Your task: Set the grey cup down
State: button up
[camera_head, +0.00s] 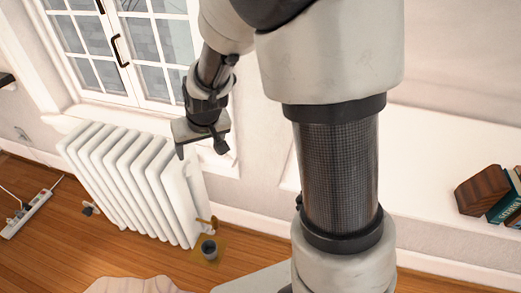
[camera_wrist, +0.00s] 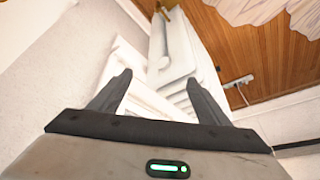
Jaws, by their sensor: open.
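A small dark grey cup (camera_head: 209,249) stands upright on a yellowish square patch (camera_head: 219,243) on the wooden floor, just right of the radiator's lower end. My gripper (camera_head: 201,150) is open and empty, with its fingers spread. It is well above the cup in the head view, in front of the wall near the window and the top of the radiator. In the wrist view the open gripper (camera_wrist: 158,78) has nothing between its fingertips but the radiator behind. I cannot see the cup in the wrist view.
A white radiator (camera_head: 130,175) stands against the wall under the window, with a brass valve (camera_head: 207,221) near the cup. A power strip (camera_head: 38,203) lies on the floor at left. Books (camera_head: 505,208) stand on a white ledge at right. Pale cloth (camera_head: 135,285) lies at the bottom.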

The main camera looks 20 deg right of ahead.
jog(key=s+d+r, duration=0.5)
jog(key=s+r, duration=0.6)
jog(key=r, duration=0.2)
jog(key=s+d+r, duration=0.1)
jog(key=s+r, duration=0.1)
jog(key=s, duration=0.4)
jog(key=s+d+r+m+h, duration=0.1)
jog(key=s+d, duration=0.1)
jog(key=s, duration=0.4)
jog(key=shift+d+r+t, duration=0.3)
jog(key=shift+r, duration=0.05)
jog(key=shift+s, duration=0.1)
